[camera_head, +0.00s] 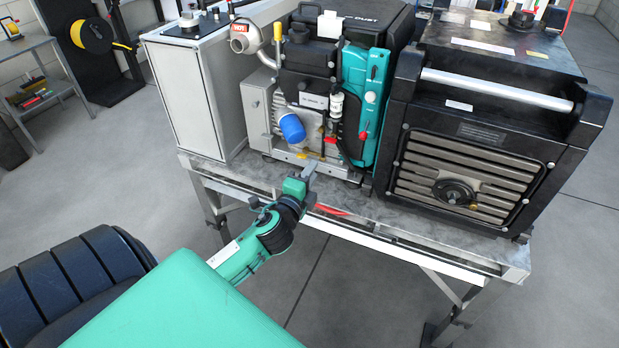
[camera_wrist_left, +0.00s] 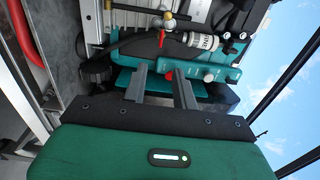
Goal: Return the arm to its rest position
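My left arm (camera_head: 262,240) comes in from the lower left in the head view and reaches to the front edge of the bench. My left gripper (camera_head: 308,170) is just in front of the machine, below its blue cup (camera_head: 292,128). In the left wrist view the two fingers (camera_wrist_left: 162,88) stand apart, and I see nothing held between them. The machine's teal panel (camera_wrist_left: 213,73) and a small red part (camera_wrist_left: 169,75) show beyond the fingers. My right arm and gripper are not in view.
The metal bench (camera_head: 390,215) carries a white cabinet (camera_head: 197,90), the machine with a teal housing (camera_head: 366,100), and a black slatted unit (camera_head: 478,150). A red object (camera_head: 331,210) is near the gripper. A side table (camera_head: 38,95) stands far left. Open floor lies left of the bench.

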